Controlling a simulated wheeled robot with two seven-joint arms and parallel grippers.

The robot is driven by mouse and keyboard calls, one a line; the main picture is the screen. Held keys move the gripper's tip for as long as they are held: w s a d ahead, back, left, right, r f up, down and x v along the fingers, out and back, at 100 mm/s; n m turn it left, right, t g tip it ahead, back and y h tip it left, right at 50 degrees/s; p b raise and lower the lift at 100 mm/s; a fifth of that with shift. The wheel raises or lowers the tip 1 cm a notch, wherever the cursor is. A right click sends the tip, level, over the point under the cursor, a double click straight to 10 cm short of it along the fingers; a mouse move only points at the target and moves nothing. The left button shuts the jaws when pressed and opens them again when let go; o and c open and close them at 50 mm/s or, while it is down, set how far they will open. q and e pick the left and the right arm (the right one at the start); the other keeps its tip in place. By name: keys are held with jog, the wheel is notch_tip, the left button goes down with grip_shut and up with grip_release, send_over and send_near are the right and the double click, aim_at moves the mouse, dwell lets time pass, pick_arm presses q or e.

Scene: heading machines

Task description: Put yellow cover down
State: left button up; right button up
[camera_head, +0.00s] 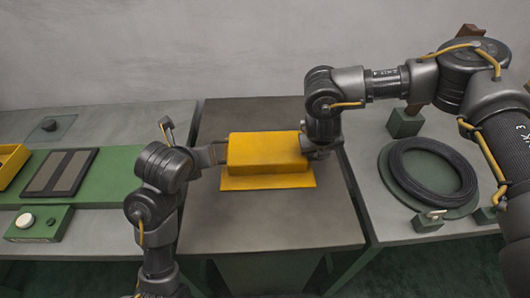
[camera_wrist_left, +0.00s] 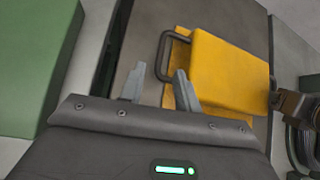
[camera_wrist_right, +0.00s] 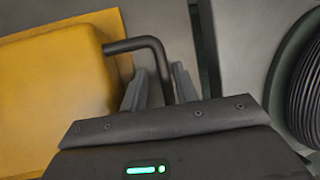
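The yellow cover (camera_head: 264,150) is a box above a flat yellow sheet (camera_head: 268,182) on the middle grey table. I cannot tell whether there is a gap between them. My left gripper (camera_wrist_left: 160,72) is open at the cover's left side, with the dark left handle (camera_wrist_left: 164,50) at its fingertips. My right gripper (camera_wrist_right: 156,80) is open, with the bar of the dark right handle (camera_wrist_right: 158,55) between its fingers. The cover also shows in the left wrist view (camera_wrist_left: 225,70) and the right wrist view (camera_wrist_right: 60,85). In the head view, my right arm hides the right handle.
On the right table, a black cable coil (camera_head: 432,172) lies on a round green base (camera_head: 392,187). On the left stand a green bench (camera_head: 115,165), a dark two-strip panel (camera_head: 60,172), a button box (camera_head: 38,222) and a yellow bin (camera_head: 12,163). The middle table's front is clear.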

jog(key=shift+w+r, duration=0.1)
jog(key=shift+r, duration=0.3)
jog(key=v, duration=0.7)
jog(key=shift+s, duration=0.25)
jog(key=shift+a, duration=0.1)
